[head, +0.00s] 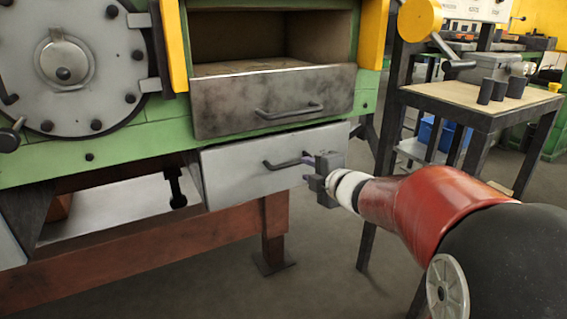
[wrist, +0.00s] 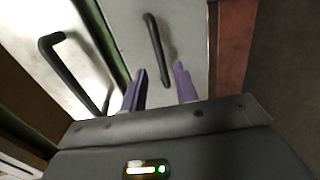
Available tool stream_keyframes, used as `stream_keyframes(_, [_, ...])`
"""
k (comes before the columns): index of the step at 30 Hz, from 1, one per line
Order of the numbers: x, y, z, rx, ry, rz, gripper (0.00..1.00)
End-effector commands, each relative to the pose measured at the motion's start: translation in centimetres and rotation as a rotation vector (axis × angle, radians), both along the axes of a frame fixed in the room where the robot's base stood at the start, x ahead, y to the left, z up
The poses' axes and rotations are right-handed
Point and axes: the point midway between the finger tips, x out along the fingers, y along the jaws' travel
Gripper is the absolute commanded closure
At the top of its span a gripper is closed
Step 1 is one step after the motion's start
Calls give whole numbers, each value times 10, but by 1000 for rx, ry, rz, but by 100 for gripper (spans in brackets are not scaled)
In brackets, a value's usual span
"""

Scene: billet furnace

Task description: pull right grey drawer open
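The right grey drawer (head: 235,170) is the light grey front below a darker drawer in the head view. Its dark bar handle (head: 285,163) runs across the middle of the front. My gripper (head: 310,170) is at the right end of this handle, with its fingers toward the drawer front. In the wrist view the two purple fingers (wrist: 160,85) are apart, and the handle (wrist: 154,45) extends up from the gap between them. I cannot tell whether either finger touches it. The drawer front (wrist: 190,35) also shows there.
The upper darker drawer (head: 225,108) with its own handle (head: 290,111) sits directly above, under an open cavity. A red beam (head: 160,240) runs below. A side table (head: 465,100) with dark cylinders stands at right. Floor in front is clear.

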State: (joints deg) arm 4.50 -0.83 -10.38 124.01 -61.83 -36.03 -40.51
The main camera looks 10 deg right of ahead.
Motion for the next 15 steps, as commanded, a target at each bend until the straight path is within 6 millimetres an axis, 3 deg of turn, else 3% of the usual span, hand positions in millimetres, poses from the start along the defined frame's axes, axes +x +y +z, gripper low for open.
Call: stream_keyframes(15, [64,22,-15,-9,-6,18,70])
